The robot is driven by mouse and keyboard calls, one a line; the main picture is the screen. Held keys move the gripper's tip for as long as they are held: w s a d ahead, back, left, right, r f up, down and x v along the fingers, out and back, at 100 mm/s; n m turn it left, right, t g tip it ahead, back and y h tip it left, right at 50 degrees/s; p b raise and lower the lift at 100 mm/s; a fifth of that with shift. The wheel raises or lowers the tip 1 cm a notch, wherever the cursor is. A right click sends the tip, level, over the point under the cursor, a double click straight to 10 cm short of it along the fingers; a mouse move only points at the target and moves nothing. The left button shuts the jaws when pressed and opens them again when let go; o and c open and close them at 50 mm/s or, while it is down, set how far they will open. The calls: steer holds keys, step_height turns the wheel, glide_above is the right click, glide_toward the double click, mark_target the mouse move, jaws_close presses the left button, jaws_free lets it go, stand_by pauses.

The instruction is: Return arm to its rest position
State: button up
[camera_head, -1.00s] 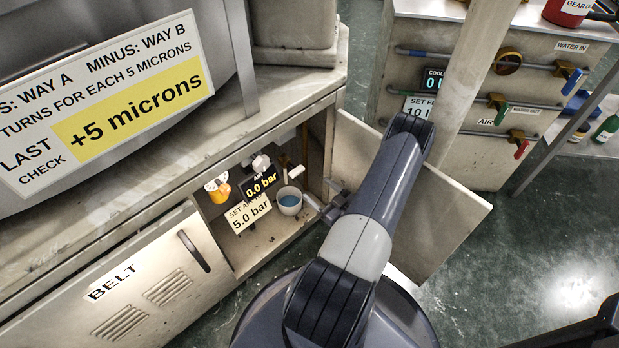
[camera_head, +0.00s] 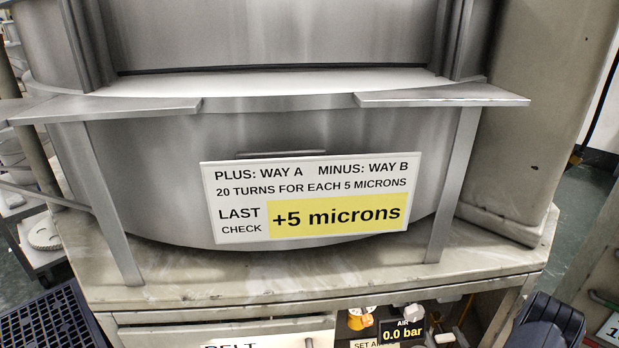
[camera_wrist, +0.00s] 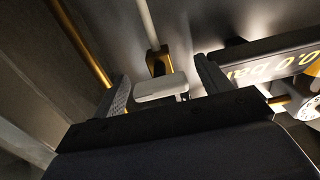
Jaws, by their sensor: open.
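My arm (camera_head: 545,322) shows only as a dark link at the bottom right of the head view, in front of the open cabinet bay. My gripper (camera_wrist: 160,92) is in the wrist view, its two fingers apart. Between and beyond the fingers is a pale block-shaped part (camera_wrist: 160,87) on a brass fitting (camera_wrist: 158,60); I see no grip on it. The air display (camera_head: 403,330) reads 0.0 bar in the head view, and it also shows at the right of the wrist view (camera_wrist: 290,58), close to the right finger.
A brass rod (camera_wrist: 82,42) and cabinet walls surround the gripper closely. In the head view, a sign (camera_head: 310,197) reads +5 microns on the machine drum. An orange-topped part (camera_head: 361,318) stands beside the display. A dark crate (camera_head: 50,325) is at lower left.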

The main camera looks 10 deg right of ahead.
steer(key=shift+s+m, duration=0.15)
steer(key=shift+m, duration=0.25)
